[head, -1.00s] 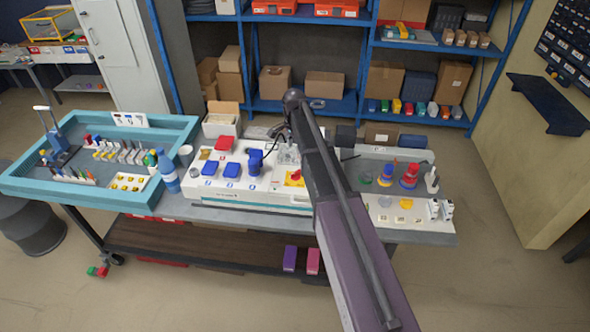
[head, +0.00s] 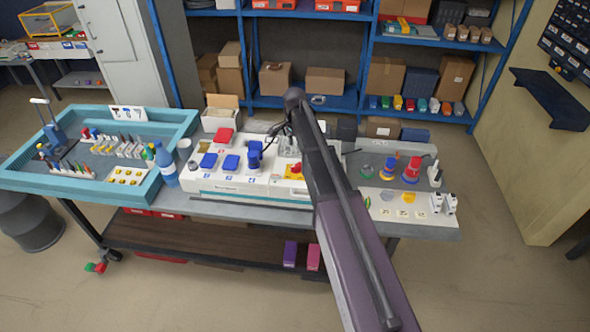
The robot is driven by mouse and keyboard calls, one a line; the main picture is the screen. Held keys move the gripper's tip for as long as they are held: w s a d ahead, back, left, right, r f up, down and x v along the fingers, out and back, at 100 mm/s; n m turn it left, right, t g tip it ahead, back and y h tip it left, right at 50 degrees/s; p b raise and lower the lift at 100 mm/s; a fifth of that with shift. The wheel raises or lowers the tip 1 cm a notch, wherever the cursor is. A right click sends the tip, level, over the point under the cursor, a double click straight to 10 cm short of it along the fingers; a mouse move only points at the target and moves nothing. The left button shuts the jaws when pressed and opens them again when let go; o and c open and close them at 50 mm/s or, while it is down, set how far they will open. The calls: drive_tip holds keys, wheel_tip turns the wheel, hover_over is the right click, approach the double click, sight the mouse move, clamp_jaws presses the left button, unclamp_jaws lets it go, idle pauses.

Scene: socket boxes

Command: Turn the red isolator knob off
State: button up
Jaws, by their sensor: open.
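The red isolator knob (head: 296,168) is small in the head view. It sits on a yellow plate (head: 290,173) at the right end of the white socket panel (head: 225,183), close to the left edge of my arm. Its exact angle is too small to tell. My gripper (head: 280,130) is partly visible behind the panel's back edge as a dark shape, up and left of the knob and apart from it. It is open, with nothing seen in it. My arm hides part of the panel's right end.
Blue covers (head: 231,162), a raised blue socket (head: 254,152) and a red cover (head: 224,136) are left of the knob. A blue bottle (head: 165,165) and teal tray (head: 20,180) stand further left. Red and blue plugs (head: 411,172) stand right of my arm.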

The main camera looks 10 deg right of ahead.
sight(295, 165)
drive_tip(key=shift+f+b, duration=5)
drive_tip(key=shift+f, duration=0.25)
clamp_jaws()
